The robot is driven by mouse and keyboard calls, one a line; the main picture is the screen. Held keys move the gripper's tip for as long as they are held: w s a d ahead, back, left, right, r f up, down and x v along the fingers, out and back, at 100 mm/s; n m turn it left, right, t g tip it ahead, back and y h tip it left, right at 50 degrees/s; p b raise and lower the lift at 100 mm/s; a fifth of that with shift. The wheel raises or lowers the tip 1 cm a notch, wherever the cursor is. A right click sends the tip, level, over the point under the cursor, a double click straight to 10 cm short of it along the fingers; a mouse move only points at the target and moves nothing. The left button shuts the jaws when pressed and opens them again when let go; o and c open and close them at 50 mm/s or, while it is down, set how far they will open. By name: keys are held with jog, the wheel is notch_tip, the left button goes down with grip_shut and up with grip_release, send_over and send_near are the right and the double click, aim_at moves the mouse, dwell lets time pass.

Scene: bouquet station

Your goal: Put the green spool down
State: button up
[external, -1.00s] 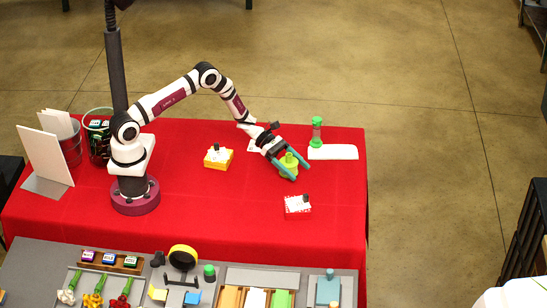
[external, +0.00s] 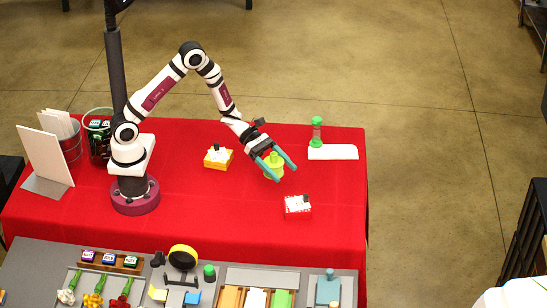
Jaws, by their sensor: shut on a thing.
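The green spool (external: 273,169), yellow-green with a narrower knob on top, shows in the external view right of the middle of the red table. My gripper (external: 285,174) has its two teal fingers on either side of the spool and is shut on it. The spool looks upright. I cannot tell from this view whether its base touches the cloth or hangs a little above it.
A yellow box (external: 218,157) is left of the spool, and a red box (external: 297,207) is in front of it. Bare red cloth (external: 225,205) lies front left.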

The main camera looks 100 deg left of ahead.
aim_at(240, 223)
jog(key=s+d+f+m+g+h, duration=0.2)
jog(key=s+d+m+g+h, duration=0.3)
jog(key=s+d, duration=0.55)
jog(key=shift+m+g+y, duration=0.3)
jog(key=shift+m+g, duration=0.1)
jog(key=shift+m, duration=0.1)
jog(key=f, duration=0.5)
jog(key=s+f, duration=0.1)
jog(key=f, duration=0.2)
jog(key=shift+a+f, duration=0.15)
jog(key=shift+a, duration=0.05)
jog(key=shift+f, duration=0.15)
